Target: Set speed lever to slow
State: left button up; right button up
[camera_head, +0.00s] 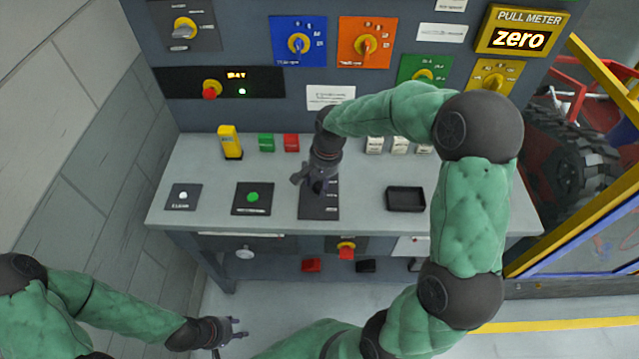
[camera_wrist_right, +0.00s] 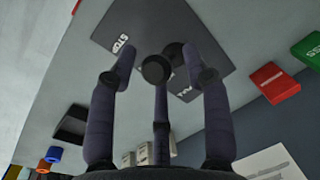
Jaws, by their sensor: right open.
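The speed lever's dark plate (camera_head: 318,210) lies on the grey bench top, with small white labels along its right side. In the right wrist view the plate (camera_wrist_right: 130,22) shows a STOP label and a second label I cannot read clearly. A round black knob (camera_wrist_right: 156,69), seemingly the lever's, shows between the fingers; contact cannot be told. My right gripper (camera_head: 314,183) is open over the plate and hides the lever in the head view; its spread fingers (camera_wrist_right: 158,65) fill the wrist view. My left gripper (camera_head: 232,332) is low, away from the bench, with fingers apart.
A green-button plate (camera_head: 252,198) is left of the lever plate; a black tray (camera_head: 405,199) is right. Behind stand a yellow block (camera_head: 230,142), a green block (camera_head: 266,142) and a red block (camera_head: 291,143). An upright panel with knobs and a zero display (camera_head: 519,38) rises behind.

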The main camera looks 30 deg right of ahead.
jog(key=shift+f, duration=0.15)
grip_shut()
jog(key=w+d+r+g+y+p, duration=0.1)
jog(key=p, duration=0.4)
jog(key=shift+w+r+g+p, duration=0.1)
jog(key=shift+w+g+p, duration=0.25)
jog(key=shift+g, duration=0.05)
jog(key=shift+w+d+y+p, duration=0.25)
jog(key=shift+w+y+p, duration=0.1)
jog(key=shift+p, duration=0.2)
jog(key=shift+w+d, duration=0.15)
jog(key=shift+w, duration=0.2)
